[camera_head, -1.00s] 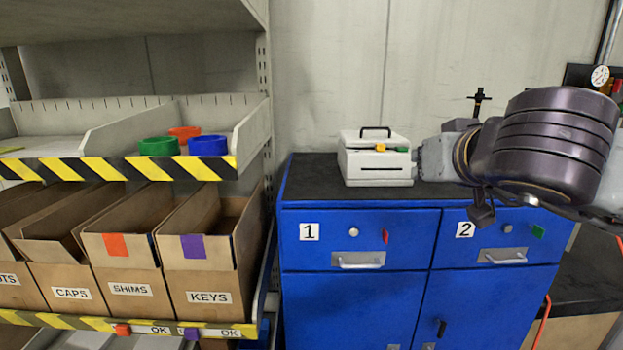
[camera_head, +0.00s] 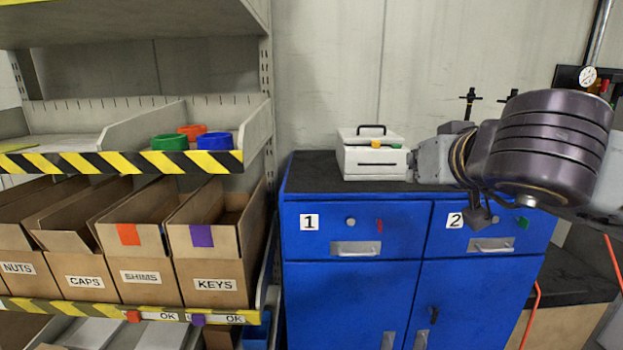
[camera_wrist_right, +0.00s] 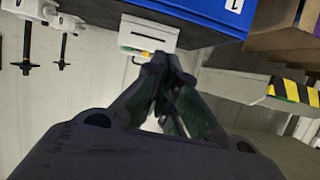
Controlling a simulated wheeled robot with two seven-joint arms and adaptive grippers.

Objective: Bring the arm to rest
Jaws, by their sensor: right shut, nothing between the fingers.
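My right arm comes in from the right in the head view, held over the right part of the blue cabinet. My left gripper is not in view.
The blue cabinet (camera_head: 352,288) has a black top with a white box (camera_head: 372,164) on it, left of my wrist. A shelf (camera_head: 120,163) on the left holds coloured rings and labelled cartons. Black screw-like pieces (camera_head: 469,101) stand behind my arm.

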